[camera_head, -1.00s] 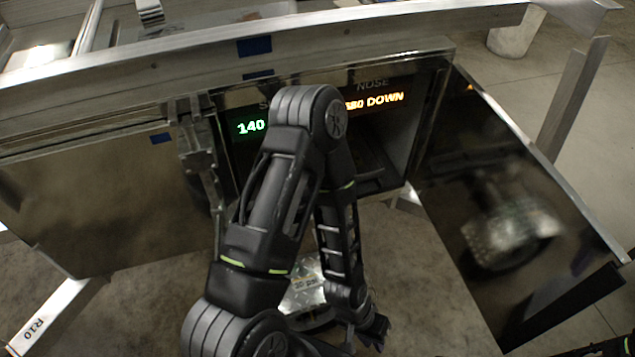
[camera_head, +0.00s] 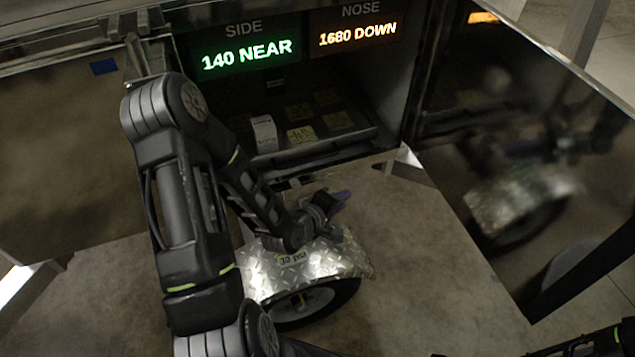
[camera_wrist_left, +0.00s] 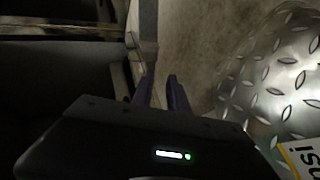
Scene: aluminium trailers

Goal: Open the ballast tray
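The ballast tray (camera_head: 343,147) is a dark, shallow tray low in the open cabinet of the trailer. A white block (camera_head: 264,133) and several pale labelled squares show on it. My left gripper (camera_head: 340,203) is in front of and below the tray's front edge, above the metal wheel fender. In the left wrist view its two purple fingers (camera_wrist_left: 157,92) stand apart with a narrow gap. A grey bar (camera_wrist_left: 148,35) runs down towards that gap; I cannot tell whether the fingers touch it. My right gripper is out of view.
Two displays read "140 NEAR" (camera_head: 247,54) in green and "1680 DOWN" (camera_head: 357,35) in orange. A glossy door (camera_head: 520,150) hangs open at the right, with reflections on it. The diamond-plate fender (camera_head: 300,265), over a tyre, lies under my left forearm. Floor is clear right of it.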

